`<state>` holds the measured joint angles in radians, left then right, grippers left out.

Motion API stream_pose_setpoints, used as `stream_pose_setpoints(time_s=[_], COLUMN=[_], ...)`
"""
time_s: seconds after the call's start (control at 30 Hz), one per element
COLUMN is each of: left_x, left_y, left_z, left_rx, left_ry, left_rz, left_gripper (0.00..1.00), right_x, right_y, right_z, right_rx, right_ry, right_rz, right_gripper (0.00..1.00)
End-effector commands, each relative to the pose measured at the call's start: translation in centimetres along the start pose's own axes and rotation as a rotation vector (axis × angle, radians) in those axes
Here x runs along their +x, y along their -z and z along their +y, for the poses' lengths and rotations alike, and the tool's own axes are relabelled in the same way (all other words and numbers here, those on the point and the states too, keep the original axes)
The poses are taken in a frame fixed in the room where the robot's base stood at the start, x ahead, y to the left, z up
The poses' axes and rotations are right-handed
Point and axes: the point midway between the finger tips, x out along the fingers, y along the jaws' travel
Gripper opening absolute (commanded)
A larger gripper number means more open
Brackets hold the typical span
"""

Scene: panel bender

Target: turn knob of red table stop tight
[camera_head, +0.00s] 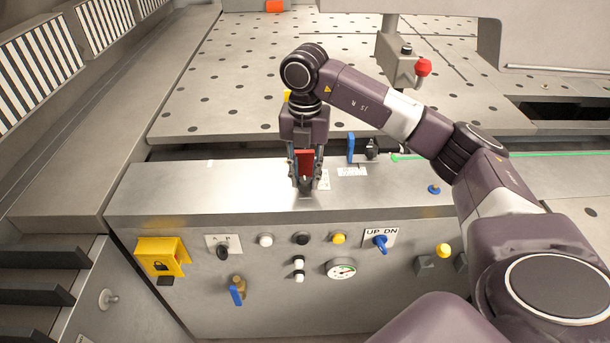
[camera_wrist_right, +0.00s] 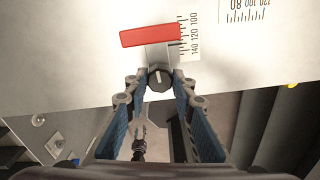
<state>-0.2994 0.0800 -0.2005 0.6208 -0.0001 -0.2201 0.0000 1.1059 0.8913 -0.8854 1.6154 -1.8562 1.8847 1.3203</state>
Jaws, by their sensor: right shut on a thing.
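The red table stop (camera_head: 304,163) stands on the metal ledge of the machine, between the fingers of my right gripper in the head view. In the right wrist view the red stop (camera_wrist_right: 151,36) lies just beyond the fingertips, beside a printed scale. Its black knob (camera_wrist_right: 160,78) with a white mark sits between the fingertips. My right gripper (camera_head: 305,182) points down over the ledge; in the wrist view its fingertips (camera_wrist_right: 159,82) are closed on the knob from both sides. My left gripper is in neither view.
A blue stop (camera_head: 351,148) with a black knob (camera_head: 373,148) stands to the right on the same ledge. A control panel with a blue UP DN switch (camera_head: 380,243) and a gauge (camera_head: 341,268) is below. A red-tipped lever (camera_head: 424,67) hangs above the perforated table (camera_head: 230,90).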

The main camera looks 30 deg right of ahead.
Motion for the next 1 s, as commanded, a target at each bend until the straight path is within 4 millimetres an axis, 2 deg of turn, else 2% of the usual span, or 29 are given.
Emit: stream_pose_setpoints(time_s=[0.3, 0.73, 0.77, 0.9, 1.0], left_x=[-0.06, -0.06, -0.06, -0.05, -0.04], left_y=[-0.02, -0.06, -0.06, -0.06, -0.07], left_z=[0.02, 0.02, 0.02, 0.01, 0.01], left_rx=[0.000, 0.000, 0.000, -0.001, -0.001], left_ry=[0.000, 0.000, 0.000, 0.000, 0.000], left_rz=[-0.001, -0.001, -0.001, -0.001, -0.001], left_gripper=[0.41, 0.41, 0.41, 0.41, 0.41], right_x=[-0.24, -0.24, -0.24, -0.17, -0.12], right_y=[-0.14, -0.15, -0.15, -0.10, -0.08], right_z=[0.05, 0.05, 0.06, 0.04, 0.03], right_rx=[0.082, 0.090, 0.089, 0.088, 0.087], right_ry=[-0.004, -0.005, -0.005, -0.003, -0.002], right_rz=[-0.005, -0.005, -0.005, -0.003, -0.002], right_gripper=[0.00, 0.00, 0.26, 0.41, 0.41])
